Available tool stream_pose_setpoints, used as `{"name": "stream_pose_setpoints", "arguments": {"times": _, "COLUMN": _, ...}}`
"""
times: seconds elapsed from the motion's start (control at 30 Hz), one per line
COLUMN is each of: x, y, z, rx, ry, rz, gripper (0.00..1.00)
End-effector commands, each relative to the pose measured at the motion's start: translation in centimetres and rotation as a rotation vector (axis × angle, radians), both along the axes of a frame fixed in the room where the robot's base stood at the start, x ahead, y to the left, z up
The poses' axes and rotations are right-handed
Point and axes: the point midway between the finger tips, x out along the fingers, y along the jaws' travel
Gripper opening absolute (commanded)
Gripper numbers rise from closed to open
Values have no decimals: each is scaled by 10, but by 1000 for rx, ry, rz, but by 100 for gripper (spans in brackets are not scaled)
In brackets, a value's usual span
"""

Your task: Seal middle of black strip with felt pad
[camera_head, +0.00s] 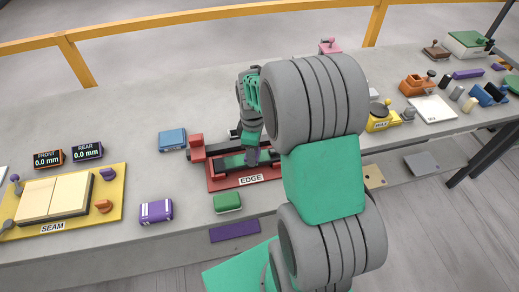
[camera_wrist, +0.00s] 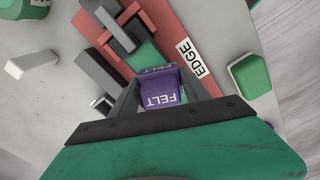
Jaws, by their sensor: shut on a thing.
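My gripper (camera_wrist: 160,92) is shut on the purple felt pad (camera_wrist: 160,96), which is marked FELT. The fixture also shows in the wrist view (camera_wrist: 182,32), with a green piece (camera_wrist: 145,57) just beyond the pad. Dark strip-like bars (camera_wrist: 108,28) lie along it; I cannot tell which is the black strip. Whether the pad touches anything is unclear. My arm hides the fixture's right end.
A blue block (camera_head: 172,139), a green block (camera_head: 227,202) and a purple block (camera_head: 156,211) stand around the fixture. The yellow SEAM fixture (camera_head: 112,190) is at left. A yellow fixture (camera_head: 378,124) and a white board (camera_head: 432,113) are at right. Bare slab lies behind the blue block.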

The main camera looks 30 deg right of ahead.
Motion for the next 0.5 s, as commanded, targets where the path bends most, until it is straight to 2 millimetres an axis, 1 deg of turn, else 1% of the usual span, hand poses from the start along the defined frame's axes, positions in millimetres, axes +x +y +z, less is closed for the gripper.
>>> {"name": "stream_pose_setpoints", "arguments": {"times": 0.03, "x": 0, "y": 4, "z": -1, "rx": 1, "ry": 3, "rz": 1, "gripper": 22}}
{"name": "stream_pose_setpoints", "arguments": {"times": 0.23, "x": 2, "y": 12, "z": 0, "rx": 1, "ry": 3, "rz": 2, "gripper": 22}}
{"name": "stream_pose_setpoints", "arguments": {"times": 0.4, "x": 6, "y": 28, "z": 2, "rx": 0, "ry": 2, "rz": 1, "gripper": 22}}
{"name": "stream_pose_setpoints", "arguments": {"times": 0.5, "x": 7, "y": 33, "z": 2, "rx": 1, "ry": 1, "rz": 0, "gripper": 22}}
